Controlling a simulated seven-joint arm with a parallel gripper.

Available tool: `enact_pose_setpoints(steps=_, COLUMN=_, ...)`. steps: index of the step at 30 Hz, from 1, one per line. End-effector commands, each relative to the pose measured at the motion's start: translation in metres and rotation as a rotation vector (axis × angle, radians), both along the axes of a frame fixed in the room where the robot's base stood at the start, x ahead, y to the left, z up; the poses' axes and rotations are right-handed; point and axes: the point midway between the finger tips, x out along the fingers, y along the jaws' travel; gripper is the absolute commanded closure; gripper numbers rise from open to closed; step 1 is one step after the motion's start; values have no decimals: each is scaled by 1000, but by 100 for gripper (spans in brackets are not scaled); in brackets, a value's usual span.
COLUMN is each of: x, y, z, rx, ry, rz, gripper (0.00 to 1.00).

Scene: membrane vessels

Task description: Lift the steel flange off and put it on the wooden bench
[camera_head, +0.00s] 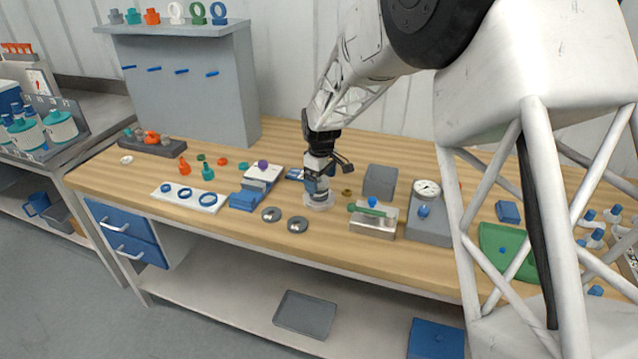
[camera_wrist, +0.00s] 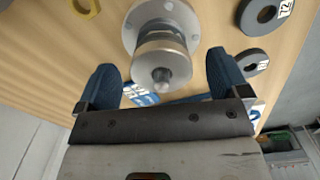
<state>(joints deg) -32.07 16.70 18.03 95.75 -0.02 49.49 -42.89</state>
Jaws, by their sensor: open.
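A small steel vessel (camera_wrist: 162,62) stands on the wooden bench (camera_head: 400,255) under my gripper. In the wrist view it has a stepped round top with a small central knob (camera_wrist: 161,75), and a wider pale flange plate (camera_wrist: 133,22) with bolt holes around its base. The same base plate shows in the head view (camera_head: 319,204). My gripper (camera_wrist: 165,72) points down over the vessel; its two blue fingers are apart, one on each side of the top. I cannot tell whether they touch it. The gripper (camera_head: 318,183) hides much of the vessel in the head view.
A white plate with blue rings (camera_head: 188,196) lies left. Bare wood shows between them.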

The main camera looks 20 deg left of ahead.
Motion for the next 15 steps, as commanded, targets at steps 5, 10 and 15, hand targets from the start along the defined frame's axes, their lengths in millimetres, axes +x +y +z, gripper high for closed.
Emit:
enact_pose_setpoints(steps=5, x=0, y=0, z=0, rx=0, ry=0, rz=0, gripper=7)
enact_pose_setpoints(steps=10, x=0, y=0, z=0, rx=0, ry=0, rz=0, gripper=20)
enact_pose_setpoints(steps=15, x=0, y=0, z=0, rx=0, ry=0, rz=0, gripper=46)
